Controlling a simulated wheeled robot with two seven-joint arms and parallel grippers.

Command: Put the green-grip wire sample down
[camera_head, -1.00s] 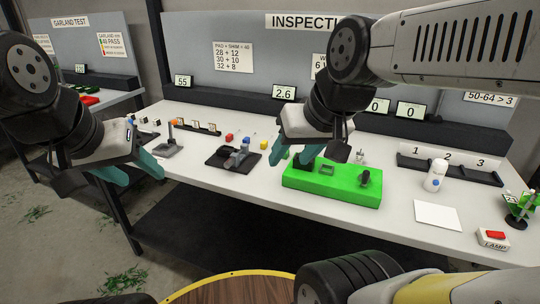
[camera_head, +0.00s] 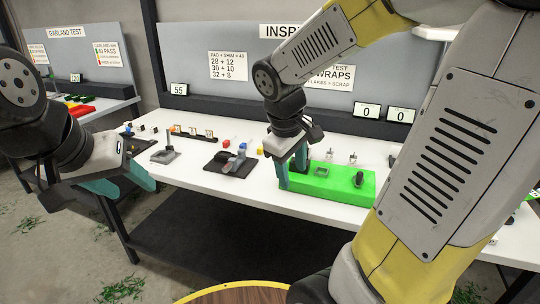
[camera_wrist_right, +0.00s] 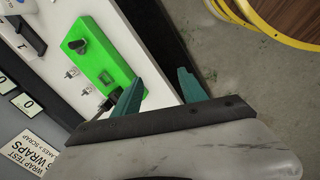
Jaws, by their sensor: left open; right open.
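Two small upright wire pieces stand behind the green block, a left one (camera_head: 329,155) and a right one (camera_head: 352,158); they are too small to tell grip colours, so I cannot tell which is the green-grip wire sample. The bright green block (camera_head: 335,188) lies on the white table and also shows in the right wrist view (camera_wrist_right: 103,62). My right gripper (camera_head: 292,172) is open over the block's left end; its teal fingers (camera_wrist_right: 162,85) show nothing between them in the wrist view. My left gripper (camera_head: 135,188) is open and empty in front of the table's left part.
A black fixture (camera_head: 231,164) and a grey stand (camera_head: 165,156) are on the table left of the block. A yellow cube (camera_head: 260,150) lies near my right gripper. Displays line the back ledge. My right arm hides much of the table's right side.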

